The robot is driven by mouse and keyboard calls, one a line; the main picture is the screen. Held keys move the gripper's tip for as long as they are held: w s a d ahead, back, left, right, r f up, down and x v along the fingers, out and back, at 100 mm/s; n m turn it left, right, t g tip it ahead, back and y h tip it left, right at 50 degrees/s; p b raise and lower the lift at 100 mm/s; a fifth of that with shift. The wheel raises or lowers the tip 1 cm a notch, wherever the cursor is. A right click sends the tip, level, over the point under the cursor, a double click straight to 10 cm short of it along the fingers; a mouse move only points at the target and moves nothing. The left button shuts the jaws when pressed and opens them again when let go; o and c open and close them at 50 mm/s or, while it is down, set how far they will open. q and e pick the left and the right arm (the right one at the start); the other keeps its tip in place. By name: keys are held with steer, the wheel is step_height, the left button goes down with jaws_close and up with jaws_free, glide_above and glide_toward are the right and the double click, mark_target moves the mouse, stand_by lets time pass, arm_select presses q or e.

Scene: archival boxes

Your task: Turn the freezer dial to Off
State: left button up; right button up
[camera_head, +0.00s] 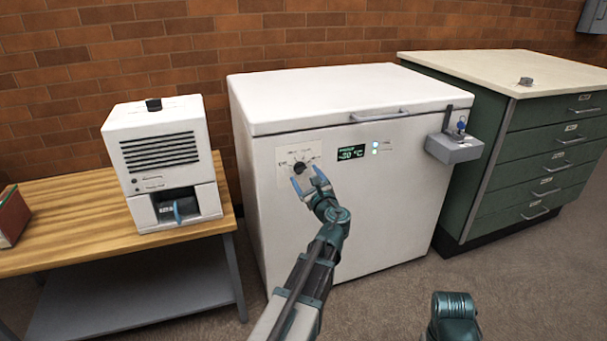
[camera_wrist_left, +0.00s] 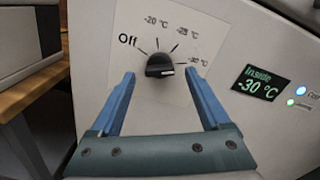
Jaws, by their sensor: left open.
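The white chest freezer (camera_head: 350,215) stands against the brick wall, with its black dial (camera_head: 299,166) on a pale label plate at the upper left of its front. In the left wrist view the dial (camera_wrist_left: 160,64) shows close up, with Off at its left and -30 °C at its right. Its white mark lies on the right side, toward -30 °C. My left gripper (camera_head: 308,178) is open in front of the dial. Its blue fingers (camera_wrist_left: 160,74) stand to either side of and below the knob, apart from it. My right gripper is out of view.
A green display (camera_wrist_left: 260,83) reads Inside -30 °C, right of the dial. A grey lock box (camera_head: 454,149) juts from the freezer's right side. A wooden bench (camera_head: 70,220) with a white device (camera_head: 165,160) stands left, green drawers (camera_head: 545,150) right.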

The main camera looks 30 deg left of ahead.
mark_target(301, 170)
arm_select(q)
steer(key=shift+x, duration=1.1)
steer(key=shift+c, duration=0.3)
jaws_close()
